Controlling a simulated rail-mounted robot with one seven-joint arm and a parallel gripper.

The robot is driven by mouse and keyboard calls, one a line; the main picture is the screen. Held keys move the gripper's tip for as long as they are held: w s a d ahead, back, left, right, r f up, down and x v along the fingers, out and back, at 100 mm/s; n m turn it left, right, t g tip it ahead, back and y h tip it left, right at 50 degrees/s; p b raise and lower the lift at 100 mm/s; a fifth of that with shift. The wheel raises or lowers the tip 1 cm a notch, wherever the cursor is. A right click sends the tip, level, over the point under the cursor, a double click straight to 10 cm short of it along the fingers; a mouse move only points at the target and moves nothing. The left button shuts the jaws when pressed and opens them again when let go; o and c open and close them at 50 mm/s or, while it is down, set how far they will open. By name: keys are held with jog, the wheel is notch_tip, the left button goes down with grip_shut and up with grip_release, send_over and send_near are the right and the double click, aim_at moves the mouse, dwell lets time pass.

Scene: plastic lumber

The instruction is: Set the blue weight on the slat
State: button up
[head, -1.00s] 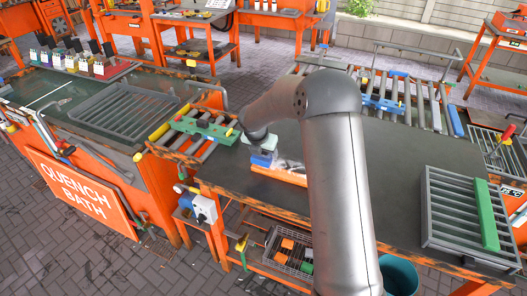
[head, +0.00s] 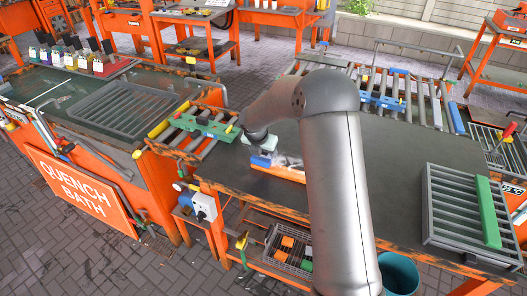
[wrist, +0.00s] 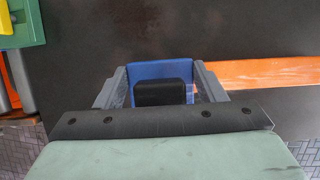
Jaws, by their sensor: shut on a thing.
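The blue weight (wrist: 161,70), a blue block with a black grip (wrist: 160,92), sits between the two grey fingers of my gripper (wrist: 160,88) in the wrist view. The fingers are shut on it. In the head view the blue weight (head: 260,161) shows just below my gripper, at the left part of the orange slat (head: 284,175). The slat lies on the dark bench top. In the wrist view the orange slat (wrist: 265,73) runs right from beside the weight. I cannot tell whether the weight touches the slat.
A green piece (head: 206,127) lies across rollers at the bench's left end. A grey rack with a green bar (head: 487,212) stands at the right. The dark bench top (head: 400,160) is clear between.

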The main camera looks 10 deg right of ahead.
jog(key=shift+f+b, duration=0.3)
jog(key=shift+f, duration=0.15)
jog(key=o, duration=1.9)
jog(key=shift+o, duration=1.1)
jog(key=shift+s+f, duration=0.1)
jog(key=shift+f, duration=0.1)
jog(key=shift+r, duration=0.1)
notch_tip(320, 180, up, 7)
jog(key=p, duration=0.6)
